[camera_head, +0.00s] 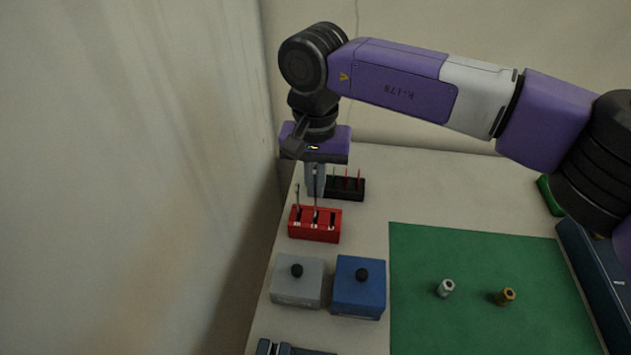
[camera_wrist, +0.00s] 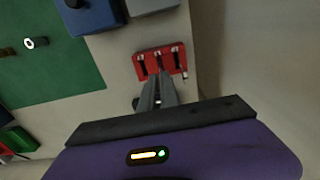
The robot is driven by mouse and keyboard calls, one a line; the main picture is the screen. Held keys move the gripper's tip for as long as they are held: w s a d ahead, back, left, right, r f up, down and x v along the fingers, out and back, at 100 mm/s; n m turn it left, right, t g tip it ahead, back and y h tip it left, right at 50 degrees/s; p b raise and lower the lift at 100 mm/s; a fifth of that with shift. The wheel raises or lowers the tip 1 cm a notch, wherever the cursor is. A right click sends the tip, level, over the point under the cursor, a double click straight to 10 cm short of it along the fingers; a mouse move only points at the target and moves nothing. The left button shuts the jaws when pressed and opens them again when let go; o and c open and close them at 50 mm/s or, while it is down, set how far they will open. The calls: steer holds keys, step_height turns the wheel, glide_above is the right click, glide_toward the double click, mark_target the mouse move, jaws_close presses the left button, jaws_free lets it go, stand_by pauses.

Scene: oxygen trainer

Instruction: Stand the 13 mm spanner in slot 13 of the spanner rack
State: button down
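The red spanner rack (camera_head: 328,236) stands on the bench, with small white labels on its front; the middle one seems to read 13. My gripper (camera_head: 315,194) points down just behind and above the rack. Its fingers look shut on a thin grey spanner (camera_head: 316,207), held upright, its lower end at the middle slot. I cannot tell how deep it sits. Another spanner (camera_head: 297,198) stands in the left slot. The right slot looks empty. In the wrist view, the rack (camera_wrist: 150,74) lies beyond my fingertips (camera_wrist: 159,84), which hide part of the held spanner.
A black holder (camera_head: 346,193) with thin red and green tools stands close behind my gripper. A grey box (camera_head: 298,287) and a blue box (camera_head: 358,297) stand in front of the rack. A green mat (camera_head: 480,270) with two small fittings lies right. A wall rises left.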

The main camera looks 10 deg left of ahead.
mark_target(316, 211)
steer(key=shift+f+b, duration=1.25)
steer(key=shift+f, duration=0.85)
steer(key=c, duration=1.5)
jaws_free()
steer(key=shift+c, duration=0.2)
